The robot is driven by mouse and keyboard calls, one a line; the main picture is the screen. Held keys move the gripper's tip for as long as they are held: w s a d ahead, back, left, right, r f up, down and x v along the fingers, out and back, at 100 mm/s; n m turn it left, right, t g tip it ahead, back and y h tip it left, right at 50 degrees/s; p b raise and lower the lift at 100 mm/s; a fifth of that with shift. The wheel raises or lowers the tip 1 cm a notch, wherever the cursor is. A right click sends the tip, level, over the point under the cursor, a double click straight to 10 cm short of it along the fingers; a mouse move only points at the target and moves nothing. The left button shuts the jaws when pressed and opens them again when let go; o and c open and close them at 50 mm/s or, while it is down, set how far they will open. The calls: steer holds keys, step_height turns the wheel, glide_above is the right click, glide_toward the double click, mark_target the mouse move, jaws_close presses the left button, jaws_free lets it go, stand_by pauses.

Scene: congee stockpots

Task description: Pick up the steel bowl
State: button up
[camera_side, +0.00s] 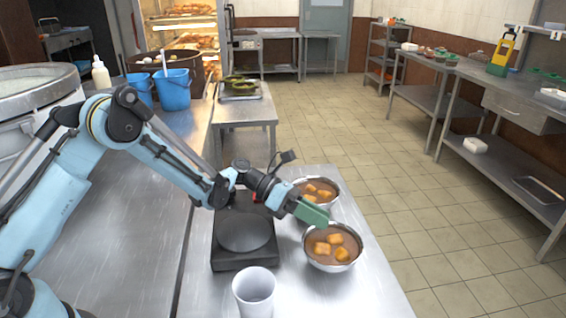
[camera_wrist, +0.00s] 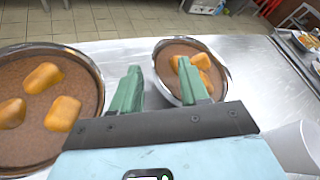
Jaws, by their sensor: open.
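Two steel bowls hold brown congee with orange chunks. The nearer steel bowl (camera_side: 332,262) stands near the table's right edge in the side view, and the farther bowl (camera_side: 327,203) is behind it. In the wrist view, one bowl (camera_wrist: 172,88) is right of centre and another, larger-looking bowl (camera_wrist: 50,145) is cut off at the left. My gripper (camera_side: 314,214) is at the bowls. Its green fingers (camera_wrist: 158,88) are apart, with the left rim of the right-hand bowl showing between them. The right finger overlaps that bowl's contents. I cannot tell whether the fingers touch it.
A black burner or scale (camera_side: 243,238) sits left of the bowls. A white cup (camera_side: 254,292) stands at the front and also shows in the wrist view (camera_wrist: 298,148). The steel table (camera_side: 365,300) is bare at the front right. Blue buckets (camera_side: 174,90) stand farther back.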

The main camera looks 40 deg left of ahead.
mark_target(344, 232)
steer(key=x, duration=0.5)
steer(key=shift+c, duration=0.3)
jaws_close()
